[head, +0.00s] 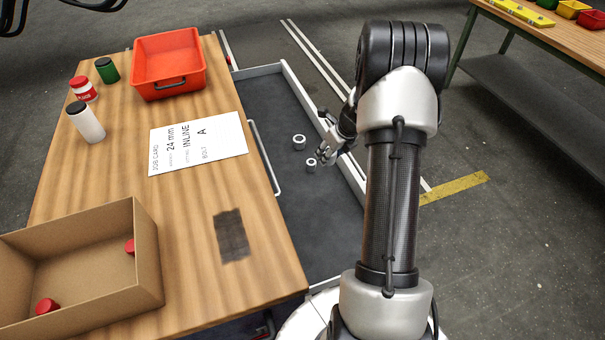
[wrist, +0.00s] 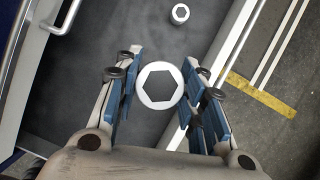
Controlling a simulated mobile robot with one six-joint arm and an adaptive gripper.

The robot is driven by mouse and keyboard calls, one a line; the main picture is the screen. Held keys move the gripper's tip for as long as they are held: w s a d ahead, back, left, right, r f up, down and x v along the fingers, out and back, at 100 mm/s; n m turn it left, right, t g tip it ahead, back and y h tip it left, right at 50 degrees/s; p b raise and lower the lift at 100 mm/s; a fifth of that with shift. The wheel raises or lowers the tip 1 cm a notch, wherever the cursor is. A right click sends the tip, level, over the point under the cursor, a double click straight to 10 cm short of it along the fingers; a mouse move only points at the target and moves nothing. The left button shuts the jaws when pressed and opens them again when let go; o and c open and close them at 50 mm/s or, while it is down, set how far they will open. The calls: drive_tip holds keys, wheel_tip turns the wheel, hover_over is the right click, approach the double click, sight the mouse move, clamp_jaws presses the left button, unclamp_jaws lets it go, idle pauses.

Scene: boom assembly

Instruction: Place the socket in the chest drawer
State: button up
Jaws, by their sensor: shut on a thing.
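My gripper (wrist: 160,95) is closed around a white ring-shaped socket (wrist: 160,72) with a dark hexagonal hole, one finger on each side. In the head view my gripper (head: 322,150) is over the open drawer (head: 325,205), which has white walls and a dark floor. The held socket appears to be the ring (head: 311,162) by the fingertips. A second socket (head: 299,142) lies in the drawer, apart from my gripper; it also shows at the top of the wrist view (wrist: 180,14). The held socket's height above the floor cannot be told.
The wooden bench (head: 190,200) left of the drawer holds a job card (head: 198,143), a red bin (head: 168,65), a cardboard box (head: 85,265) with red items, and several bottles or cans. Another bench (head: 560,35) stands upper right.

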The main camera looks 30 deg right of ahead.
wheel_tip(320, 180, down, 19)
drive_tip(key=b, duration=0.8)
drive_tip(key=shift+f+b, duration=0.15)
drive_tip(key=shift+b, duration=0.15)
drive_tip(key=shift+f, duration=0.2)
drive_tip(key=o, duration=1.1)
drive_tip(key=shift+o, duration=0.2)
drive_tip(key=shift+r, duration=0.15)
